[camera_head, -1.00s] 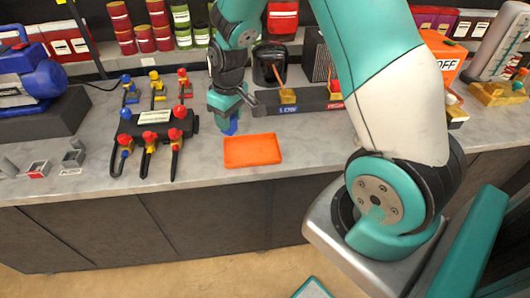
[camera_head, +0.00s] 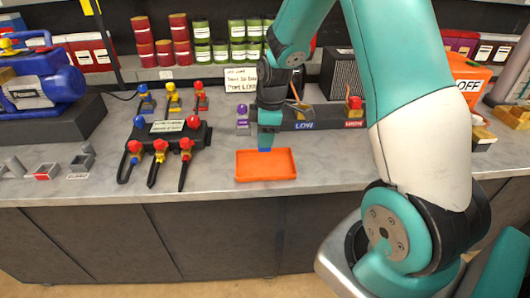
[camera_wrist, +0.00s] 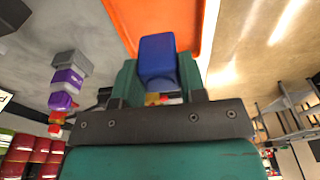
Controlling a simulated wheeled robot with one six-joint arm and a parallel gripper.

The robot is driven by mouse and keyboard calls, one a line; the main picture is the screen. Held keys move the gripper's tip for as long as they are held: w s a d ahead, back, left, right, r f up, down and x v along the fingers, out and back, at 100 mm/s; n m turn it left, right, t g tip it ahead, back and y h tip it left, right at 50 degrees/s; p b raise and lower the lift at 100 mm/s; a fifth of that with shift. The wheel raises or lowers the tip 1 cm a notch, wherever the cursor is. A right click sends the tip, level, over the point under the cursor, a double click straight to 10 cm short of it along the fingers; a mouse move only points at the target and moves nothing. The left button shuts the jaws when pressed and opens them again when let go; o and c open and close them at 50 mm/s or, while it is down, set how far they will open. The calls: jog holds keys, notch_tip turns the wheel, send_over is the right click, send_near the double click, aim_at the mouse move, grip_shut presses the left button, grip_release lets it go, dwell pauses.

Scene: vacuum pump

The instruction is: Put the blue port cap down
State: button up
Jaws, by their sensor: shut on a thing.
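The blue port cap (camera_wrist: 158,60) is a small blue block held between the fingers of my gripper (camera_wrist: 160,85). In the head view the cap (camera_head: 265,149) shows just under my gripper (camera_head: 268,140), over the back part of the orange tray (camera_head: 267,178). In the wrist view the tray (camera_wrist: 209,12) lies beyond the cap. I cannot tell whether the cap touches the tray. The tray looks empty apart from this.
A black manifold (camera_head: 163,140) with colored valves stands left of the tray. A purple-capped fitting (camera_head: 243,118) stands close behind it. The LOW and HIGH block (camera_head: 325,124) is behind to the right. Bare counter (camera_head: 345,172) lies right of the tray.

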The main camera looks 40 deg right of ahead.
jog(key=shift+f, duration=3.15)
jog(key=shift+f, duration=0.1)
jog(key=o, duration=0.9)
